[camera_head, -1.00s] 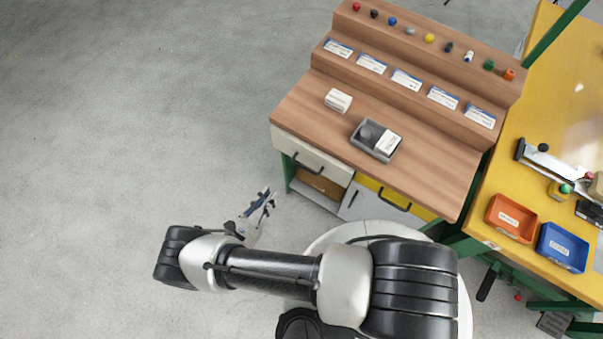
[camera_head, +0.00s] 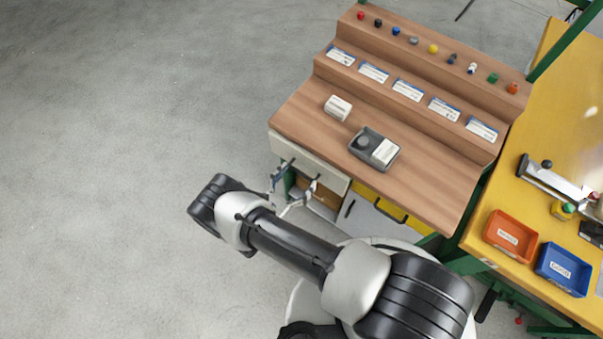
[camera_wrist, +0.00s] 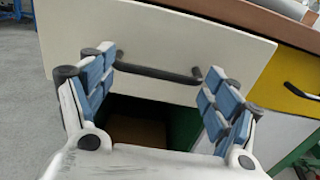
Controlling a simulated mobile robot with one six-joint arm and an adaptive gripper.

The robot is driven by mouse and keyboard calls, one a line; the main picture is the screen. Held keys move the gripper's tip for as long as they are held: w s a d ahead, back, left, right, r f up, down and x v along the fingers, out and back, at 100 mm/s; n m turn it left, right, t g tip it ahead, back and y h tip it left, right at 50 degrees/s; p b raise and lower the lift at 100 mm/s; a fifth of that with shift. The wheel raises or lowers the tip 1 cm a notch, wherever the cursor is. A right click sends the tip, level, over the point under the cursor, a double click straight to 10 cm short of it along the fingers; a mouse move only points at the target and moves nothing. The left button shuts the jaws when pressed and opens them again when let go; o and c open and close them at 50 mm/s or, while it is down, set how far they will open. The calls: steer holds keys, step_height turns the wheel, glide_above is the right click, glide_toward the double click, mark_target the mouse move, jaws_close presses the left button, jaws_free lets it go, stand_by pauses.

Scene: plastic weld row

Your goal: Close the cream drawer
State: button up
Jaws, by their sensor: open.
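The cream drawer (camera_head: 322,172) is at the left end of the wooden bench's front, and its pale front fills much of the wrist view (camera_wrist: 190,42). Its dark bar handle (camera_wrist: 158,72) runs across the front. My gripper (camera_head: 293,188) is in front of the drawer in the head view. In the wrist view, the open, blue-padded fingers of my gripper (camera_wrist: 160,85) stand on either side of the handle, with nothing held. I cannot tell whether they touch the drawer. In the head view my gripper partly hides the handle.
A yellow drawer (camera_head: 366,196) is right of the cream one, above a grey door (camera_head: 356,210). An open compartment lies below the cream drawer. A grey tray (camera_head: 361,157) and a white box (camera_head: 338,108) stand on the bench. A yellow table (camera_head: 545,130) is at right; floor at left is clear.

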steer(key=o, duration=0.3)
steer(key=shift+x, duration=1.2)
steer(key=shift+c, duration=0.5)
